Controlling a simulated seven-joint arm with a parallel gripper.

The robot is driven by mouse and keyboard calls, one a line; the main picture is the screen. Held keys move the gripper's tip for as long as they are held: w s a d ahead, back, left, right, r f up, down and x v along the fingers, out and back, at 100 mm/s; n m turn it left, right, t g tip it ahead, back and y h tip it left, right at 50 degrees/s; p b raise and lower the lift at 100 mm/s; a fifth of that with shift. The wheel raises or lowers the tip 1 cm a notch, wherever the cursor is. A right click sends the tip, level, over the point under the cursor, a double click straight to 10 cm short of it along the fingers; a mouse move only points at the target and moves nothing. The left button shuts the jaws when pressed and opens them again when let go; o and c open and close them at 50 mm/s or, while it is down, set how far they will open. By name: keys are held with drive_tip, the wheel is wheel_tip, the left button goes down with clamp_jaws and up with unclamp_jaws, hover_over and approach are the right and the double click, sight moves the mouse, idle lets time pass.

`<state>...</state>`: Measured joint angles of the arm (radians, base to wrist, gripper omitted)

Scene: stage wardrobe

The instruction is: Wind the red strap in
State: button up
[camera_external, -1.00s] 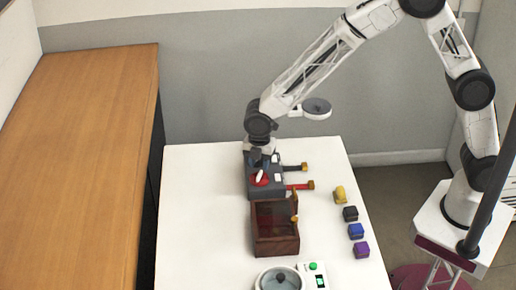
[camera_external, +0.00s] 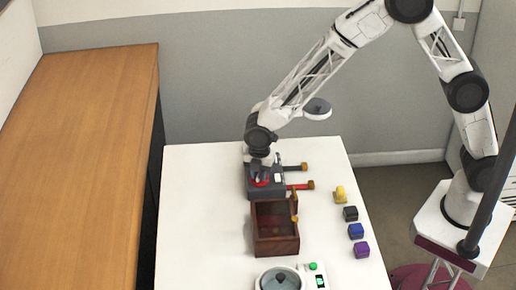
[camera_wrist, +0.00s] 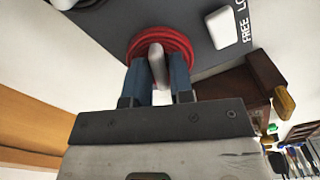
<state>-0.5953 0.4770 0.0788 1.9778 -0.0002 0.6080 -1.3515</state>
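A dark grey winder box (camera_external: 250,190) sits near the far end of the white table. In the wrist view, the red coil (camera_wrist: 178,38) surrounds a pale upright handle (camera_wrist: 157,58). My gripper (camera_wrist: 159,72) has its fingers on both sides of this handle, with no clear gap.
A dark strap with a gold end (camera_external: 303,167) lies beside the red one. A wooden box (camera_external: 277,246) stands close in front of the winder. Yellow (camera_external: 340,195), black (camera_external: 350,213), blue (camera_external: 356,231) and purple (camera_external: 361,250) pieces line the right. The table's left side is clear.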

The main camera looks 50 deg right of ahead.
clamp_jaws()
